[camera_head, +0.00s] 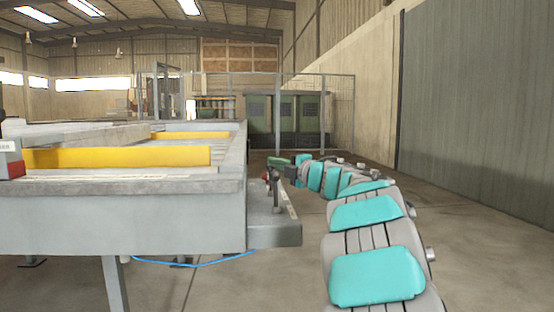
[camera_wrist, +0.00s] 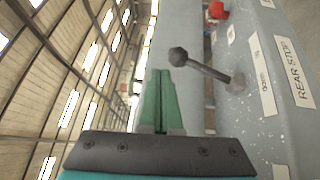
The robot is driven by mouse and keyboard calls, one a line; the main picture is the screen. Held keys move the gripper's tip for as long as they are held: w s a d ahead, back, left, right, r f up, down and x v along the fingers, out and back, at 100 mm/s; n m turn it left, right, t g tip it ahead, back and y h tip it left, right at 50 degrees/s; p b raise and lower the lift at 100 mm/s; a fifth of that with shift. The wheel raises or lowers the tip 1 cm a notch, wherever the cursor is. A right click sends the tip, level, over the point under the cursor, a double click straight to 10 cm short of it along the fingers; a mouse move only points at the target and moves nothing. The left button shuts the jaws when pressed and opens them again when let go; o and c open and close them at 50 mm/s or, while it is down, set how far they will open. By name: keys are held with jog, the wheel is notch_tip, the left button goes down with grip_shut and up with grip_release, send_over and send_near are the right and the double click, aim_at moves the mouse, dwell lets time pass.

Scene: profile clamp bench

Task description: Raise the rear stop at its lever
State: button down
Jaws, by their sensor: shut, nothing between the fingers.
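The rear stop lever is a dark rod with a round black knob (camera_wrist: 179,57), rising from a pivot on a grey panel. In the wrist view the panel carries a label reading REAR STOP (camera_wrist: 295,72) beside the pivot. In the head view the lever (camera_head: 277,193) stands at the bench's right end. My gripper's green fingers (camera_wrist: 161,76) are shut and empty, close beside the knob, with a gap showing between them in the picture. The gripper (camera_head: 278,161) also shows in the head view, near the lever's top. I cannot make out the stop itself.
A red knob (camera_wrist: 218,10) sits farther along the panel. The grey bench (camera_head: 120,222) fills the left, with yellow bars (camera_head: 120,157) on it. A blue hose (camera_head: 195,264) hangs below.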

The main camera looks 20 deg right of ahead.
jog(key=shift+w+d+r+p, duration=0.1)
jog(key=shift+w+d+p, duration=0.1)
jog(key=shift+w+p, duration=0.35)
jog(key=shift+w, duration=0.2)
jog(key=shift+s, duration=0.1)
